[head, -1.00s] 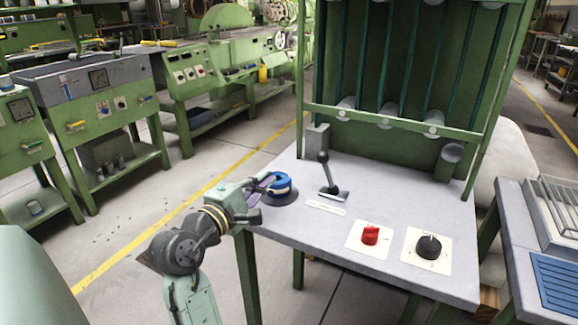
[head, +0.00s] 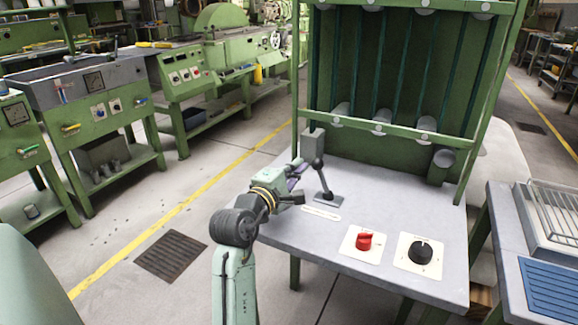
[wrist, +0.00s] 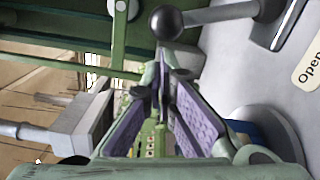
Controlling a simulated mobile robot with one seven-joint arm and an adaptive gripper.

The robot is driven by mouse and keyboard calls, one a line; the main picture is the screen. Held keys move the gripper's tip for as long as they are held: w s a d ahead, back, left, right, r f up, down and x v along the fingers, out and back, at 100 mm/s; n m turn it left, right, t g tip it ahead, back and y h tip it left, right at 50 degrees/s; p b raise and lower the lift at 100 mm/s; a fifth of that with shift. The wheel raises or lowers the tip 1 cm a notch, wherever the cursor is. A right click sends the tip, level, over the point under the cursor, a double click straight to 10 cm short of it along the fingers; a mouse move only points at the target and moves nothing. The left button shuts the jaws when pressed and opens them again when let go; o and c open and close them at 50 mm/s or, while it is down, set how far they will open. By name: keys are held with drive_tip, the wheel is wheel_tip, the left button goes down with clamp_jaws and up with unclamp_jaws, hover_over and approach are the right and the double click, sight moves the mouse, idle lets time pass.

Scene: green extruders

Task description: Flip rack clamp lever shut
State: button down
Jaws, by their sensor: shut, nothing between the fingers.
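The clamp lever (head: 323,182) stands nearly upright on a grey base plate on the bench, with a dark ball knob on top. In the wrist view its ball knob (wrist: 166,22) and shaft (wrist: 222,13) lie just ahead of the fingertips. My gripper (head: 299,166) is just left of the knob, its purple-padded fingers shut and empty. In the wrist view the tips (wrist: 164,68) meet just below the knob; I cannot tell whether they touch it. A label reading "Open" (wrist: 309,68) is beside the base plate.
A grey block (head: 313,141) is fixed to the green rack (head: 377,125) behind the lever. A red knob (head: 364,241) and a black knob (head: 421,249) are at the front right of the bench (head: 400,200). A blue part (wrist: 245,130) is below my gripper.

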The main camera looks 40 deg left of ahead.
idle(0.3)
drive_tip(key=shift+d+r+m+p, duration=0.3)
drive_tip(key=shift+m+p, duration=0.05)
drive_tip(key=shift+m, duration=0.05)
drive_tip(key=shift+w+d+r, duration=0.1)
drive_tip(key=shift+d+r, duration=0.05)
drive_tip(key=w+d+r+m, duration=0.1)
drive_tip(key=d+r+m, duration=0.1)
drive_tip(key=d+m, duration=0.5)
drive_tip(key=shift+w+d+m+g+p, duration=0.3)
drive_tip(key=shift+w+m+p, duration=0.15)
drive_tip(key=shift+m, duration=0.25)
drive_tip(key=shift+r, duration=0.1)
drive_tip(key=shift+r, duration=0.1)
idle(0.4)
